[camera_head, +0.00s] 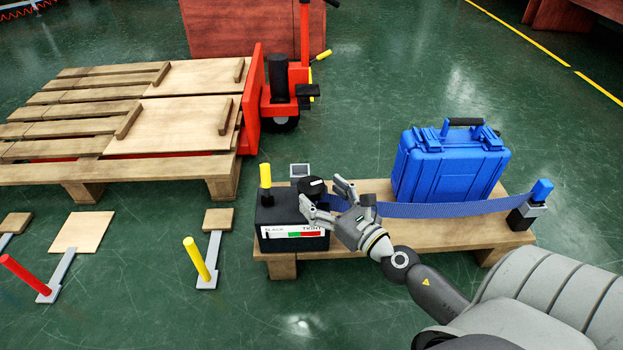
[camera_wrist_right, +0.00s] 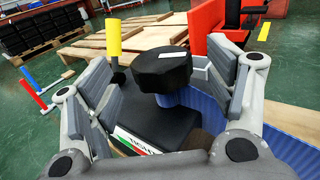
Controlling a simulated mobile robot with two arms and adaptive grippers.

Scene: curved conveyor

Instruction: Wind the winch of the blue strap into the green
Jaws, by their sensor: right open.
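The winch (camera_head: 268,214) is a black box at the left end of a low wooden pallet. It has a yellow upright handle (camera_head: 265,176) and a round black knob (camera_head: 312,186) with a white mark. Its front label (camera_head: 305,232) has white, green and red parts and the word TIGHT; no pointer can be made out. The blue strap (camera_head: 440,209) runs from the winch to a blue-capped post (camera_head: 541,190). My right gripper (camera_head: 325,197) is open at the knob. In the wrist view its fingers stand on either side of the knob (camera_wrist_right: 162,68), apart from it. My left gripper is out of view.
A blue case (camera_head: 450,165) stands on the pallet behind the strap. A small grey screen (camera_head: 299,170) is behind the winch. Yellow (camera_head: 197,258) and red (camera_head: 24,274) levers stand on the floor at left. A large pallet (camera_head: 110,170) and red pallet truck (camera_head: 252,100) are behind.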

